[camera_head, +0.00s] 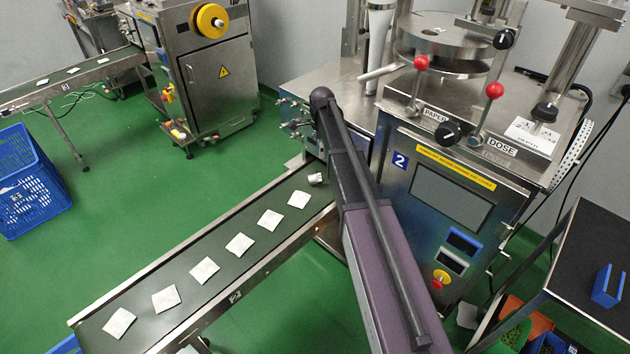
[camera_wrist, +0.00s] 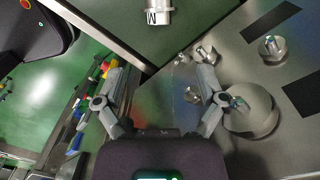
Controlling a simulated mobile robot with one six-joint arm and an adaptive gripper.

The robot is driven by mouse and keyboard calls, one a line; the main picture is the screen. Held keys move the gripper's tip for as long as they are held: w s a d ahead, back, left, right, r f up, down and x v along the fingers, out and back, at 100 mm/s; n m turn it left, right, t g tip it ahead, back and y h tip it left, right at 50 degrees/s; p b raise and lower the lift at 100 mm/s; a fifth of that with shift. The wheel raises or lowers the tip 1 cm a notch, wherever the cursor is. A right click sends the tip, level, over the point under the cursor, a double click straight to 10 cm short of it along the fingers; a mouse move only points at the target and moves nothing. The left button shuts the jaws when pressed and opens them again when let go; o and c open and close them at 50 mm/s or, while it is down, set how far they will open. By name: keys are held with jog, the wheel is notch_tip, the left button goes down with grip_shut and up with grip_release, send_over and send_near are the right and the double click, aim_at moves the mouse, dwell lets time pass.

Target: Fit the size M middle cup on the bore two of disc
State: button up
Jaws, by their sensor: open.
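A small silvery cup marked M (camera_wrist: 157,15) lies on the dark conveyor belt at the top of the wrist view. In the head view a small silvery cup (camera_head: 315,179) is on the belt's far end, beside my arm. My gripper (camera_wrist: 160,72) is open and empty, with its fingers spread wide. The cup is beyond the fingertips and apart from them. In the head view my arm hides the gripper. A round steel disc (camera_head: 452,43) is on top of the machine at the upper right. I cannot make out its bore numbers.
The conveyor belt (camera_head: 190,246) carries several white teabags. Steel fittings (camera_wrist: 270,47) stick out of the machine panel at the right of the wrist view. Red-knobbed levers (camera_head: 494,90) stand in front of the disc. A blue crate (camera_head: 28,185) stands on the green floor.

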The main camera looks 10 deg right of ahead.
aim_at(321, 175)
jog(key=shift+s+f+b, duration=0.1)
jog(key=shift+f+b, duration=3.65)
jog(key=shift+f, duration=0.2)
jog(key=shift+f, duration=0.15)
jog(key=shift+s+d+f+b, duration=0.1)
jog(key=shift+s+f+b, duration=0.05)
jog(key=shift+f+b, duration=2.4)
jog(key=shift+r, duration=0.15)
grip_shut()
